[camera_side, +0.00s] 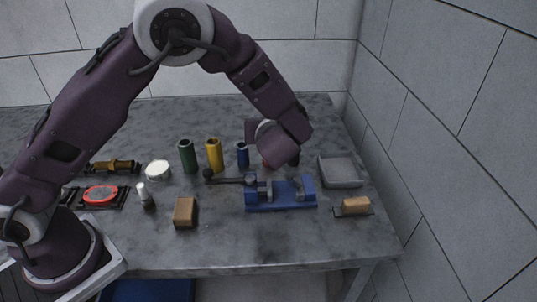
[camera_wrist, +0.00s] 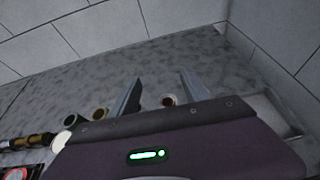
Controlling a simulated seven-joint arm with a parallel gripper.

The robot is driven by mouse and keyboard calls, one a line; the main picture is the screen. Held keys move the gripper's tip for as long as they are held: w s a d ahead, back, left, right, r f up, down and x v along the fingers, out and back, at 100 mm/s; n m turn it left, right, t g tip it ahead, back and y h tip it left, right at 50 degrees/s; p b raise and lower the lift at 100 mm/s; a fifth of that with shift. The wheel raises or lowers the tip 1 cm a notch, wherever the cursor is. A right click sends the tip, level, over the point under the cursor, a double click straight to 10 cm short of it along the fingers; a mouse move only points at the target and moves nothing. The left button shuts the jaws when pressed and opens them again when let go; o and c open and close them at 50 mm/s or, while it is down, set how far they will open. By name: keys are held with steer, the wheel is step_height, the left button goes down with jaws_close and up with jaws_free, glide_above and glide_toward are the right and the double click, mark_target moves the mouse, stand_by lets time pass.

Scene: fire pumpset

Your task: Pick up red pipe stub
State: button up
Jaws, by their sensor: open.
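The red pipe stub is mostly hidden behind my wrist in the side view; only a sliver of red (camera_side: 265,162) shows there. In the wrist view a short open pipe (camera_wrist: 168,102) with a reddish-brown rim stands upright between my fingers, its lower part cut off by the gripper body; it appears to be the red stub. My gripper (camera_wrist: 160,85) is open, with one finger on each side of the stub in that view. I see no contact, and height above the stub is hard to tell. In the side view my fingers are hidden.
Green (camera_side: 188,157), yellow (camera_side: 214,155) and blue (camera_side: 242,154) stubs stand left of the red one; a dark one (camera_side: 294,158) is at its right. A blue vise (camera_side: 282,197) sits in front. A grey tray (camera_side: 341,174) and wooden-topped brush (camera_side: 355,206) lie right.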

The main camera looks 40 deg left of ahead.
step_height(320, 180, down, 10)
steer(key=shift+r, duration=0.2)
steer(key=x, duration=0.7)
steer(key=shift+a+f, duration=0.1)
steer(key=shift+f, duration=0.15)
jaws_close()
